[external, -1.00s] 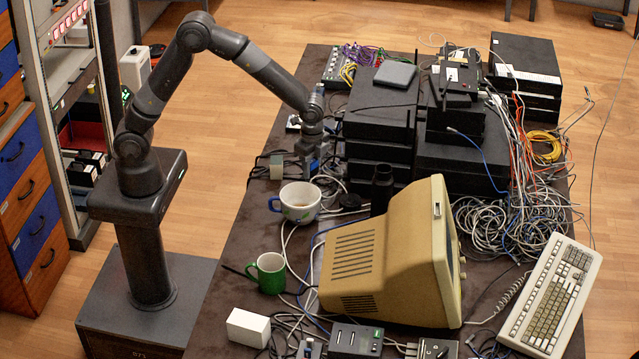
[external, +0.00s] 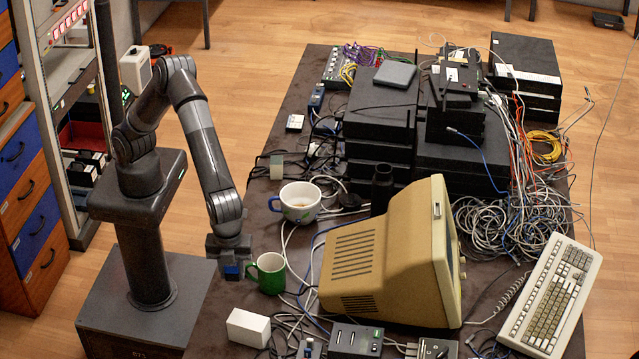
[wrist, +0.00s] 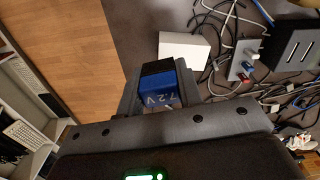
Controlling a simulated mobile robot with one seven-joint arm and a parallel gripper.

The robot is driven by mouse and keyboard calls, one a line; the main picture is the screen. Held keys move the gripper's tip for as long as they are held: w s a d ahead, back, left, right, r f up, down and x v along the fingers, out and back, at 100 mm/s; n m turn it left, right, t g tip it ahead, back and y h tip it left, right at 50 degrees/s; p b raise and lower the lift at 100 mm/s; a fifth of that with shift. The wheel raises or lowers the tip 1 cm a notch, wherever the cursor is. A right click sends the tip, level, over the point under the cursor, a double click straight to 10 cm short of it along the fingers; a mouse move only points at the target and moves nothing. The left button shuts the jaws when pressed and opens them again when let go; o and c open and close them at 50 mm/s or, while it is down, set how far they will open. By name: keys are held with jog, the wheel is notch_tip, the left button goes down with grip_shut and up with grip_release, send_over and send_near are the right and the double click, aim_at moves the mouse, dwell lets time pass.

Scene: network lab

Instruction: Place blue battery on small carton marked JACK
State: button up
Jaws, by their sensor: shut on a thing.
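The blue battery (wrist: 160,90), with a black end and "7.2 V" on its side, is held between the jaws of my gripper (external: 231,266). In the external view the battery (external: 233,273) shows as a small blue patch under the gripper. A small white carton (external: 248,327) lies near the table's front left edge. It also shows in the wrist view (wrist: 183,47), just beyond the battery. No marking can be read on it. My gripper is above the table's left edge, up and to the left of the carton, and apart from it.
A green mug (external: 268,272) stands close to the right of my gripper. A larger white cup (external: 297,203) is behind it. A beige monitor (external: 385,255) fills the middle of the table. Cables and small dark boxes (external: 354,341) lie to the right of the carton.

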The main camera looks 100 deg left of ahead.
jog(key=s+d+r+m, duration=0.1)
jog(key=s+d+m, duration=0.1)
jog(key=s+d, duration=0.5)
send_over(248, 320)
notch_tip(248, 320, down, 7)
jog(key=shift+r, duration=0.1)
jog(key=shift+f, duration=2)
jog(key=shift+f, duration=0.1)
jog(key=o, duration=1)
